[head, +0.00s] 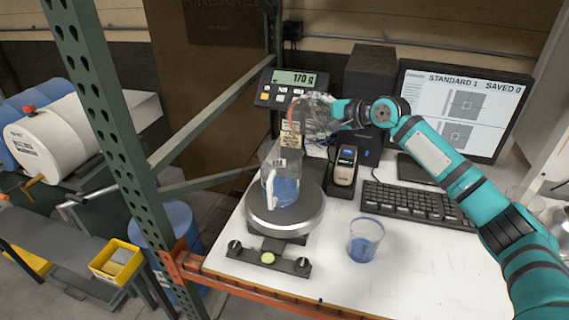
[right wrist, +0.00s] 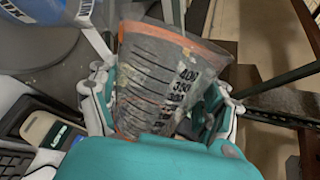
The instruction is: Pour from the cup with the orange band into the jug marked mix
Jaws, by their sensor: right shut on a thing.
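My right gripper (head: 334,113) is shut on the clear cup with the orange band (head: 312,116). It holds the cup tilted far over, mouth to the left, above and behind the jug (head: 284,182). In the right wrist view the cup (right wrist: 155,80) shows its orange rim, dark measuring lines and stained wall between my fingers. I cannot tell how much it holds. The clear jug has a white handle and blue content, and stands upright on the round scale plate (head: 262,220). Part of the jug (right wrist: 60,15) shows at top left in the right wrist view. My left gripper is not in view.
The scale display (head: 293,79) reads 170 g. A handheld device (head: 344,168), keyboard (head: 420,205) and monitor (head: 460,105) lie behind. A green rack post (head: 110,110) stands left. The front right table is clear.

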